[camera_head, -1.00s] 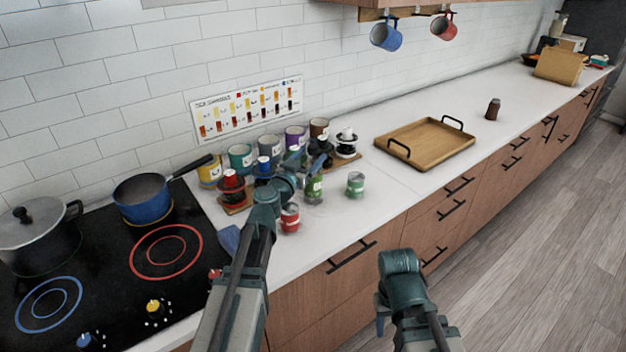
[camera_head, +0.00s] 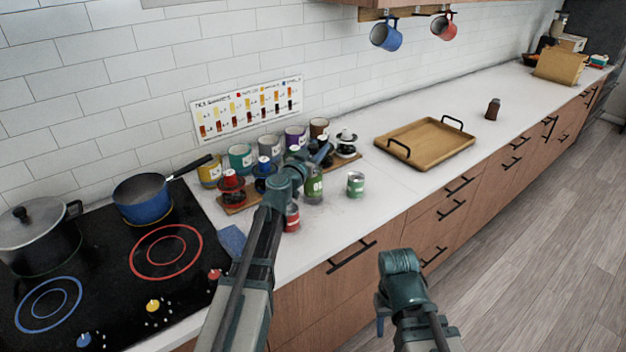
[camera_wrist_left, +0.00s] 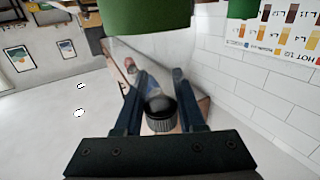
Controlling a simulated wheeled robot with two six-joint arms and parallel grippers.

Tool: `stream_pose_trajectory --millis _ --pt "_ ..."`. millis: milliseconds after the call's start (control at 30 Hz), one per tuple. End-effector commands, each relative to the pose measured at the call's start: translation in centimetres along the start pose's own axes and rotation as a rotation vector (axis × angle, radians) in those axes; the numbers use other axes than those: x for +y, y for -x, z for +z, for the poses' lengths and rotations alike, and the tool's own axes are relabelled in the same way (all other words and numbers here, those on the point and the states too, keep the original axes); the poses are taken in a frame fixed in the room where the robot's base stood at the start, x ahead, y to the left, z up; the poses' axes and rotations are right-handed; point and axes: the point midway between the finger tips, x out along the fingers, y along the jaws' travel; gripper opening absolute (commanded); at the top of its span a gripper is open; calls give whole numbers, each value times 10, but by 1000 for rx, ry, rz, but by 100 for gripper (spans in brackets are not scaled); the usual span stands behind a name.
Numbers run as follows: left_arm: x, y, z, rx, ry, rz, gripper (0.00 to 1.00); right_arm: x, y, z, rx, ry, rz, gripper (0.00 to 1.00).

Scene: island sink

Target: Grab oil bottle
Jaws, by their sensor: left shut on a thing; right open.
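The oil bottle (camera_head: 314,187), with a green label and pale lettering, stands among the cans on the white counter; my left arm partly covers it. My left gripper (camera_head: 322,153) is at the bottle's top. In the left wrist view, which looks upside down, the fingers (camera_wrist_left: 158,100) are shut around its dark ribbed cap (camera_wrist_left: 160,122). The green body (camera_wrist_left: 145,18) fills the top edge of that view. I cannot tell whether its base touches the counter. My right gripper (camera_head: 381,308) is open and low in front of the drawers, its fingers mostly hidden.
A green-and-white can (camera_head: 355,184) stands close right of the bottle; a red can (camera_head: 292,217) is partly behind my left arm. Several colored canisters (camera_head: 241,157) and a rack of stacked jars stand behind. A wooden tray (camera_head: 425,145) lies right, the stove (camera_head: 120,280) left.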

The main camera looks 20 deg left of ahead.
Motion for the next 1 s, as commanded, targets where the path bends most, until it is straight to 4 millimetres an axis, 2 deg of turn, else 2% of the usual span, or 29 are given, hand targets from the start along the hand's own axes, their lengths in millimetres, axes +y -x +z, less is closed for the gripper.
stream_pose_trajectory --millis 100,1000 --pt "0 0 0 0 0 0 0 0 0 0 0 0 0 50" --pt "0 0 0 0 0 0 0 0 0 0 0 0 0 50"
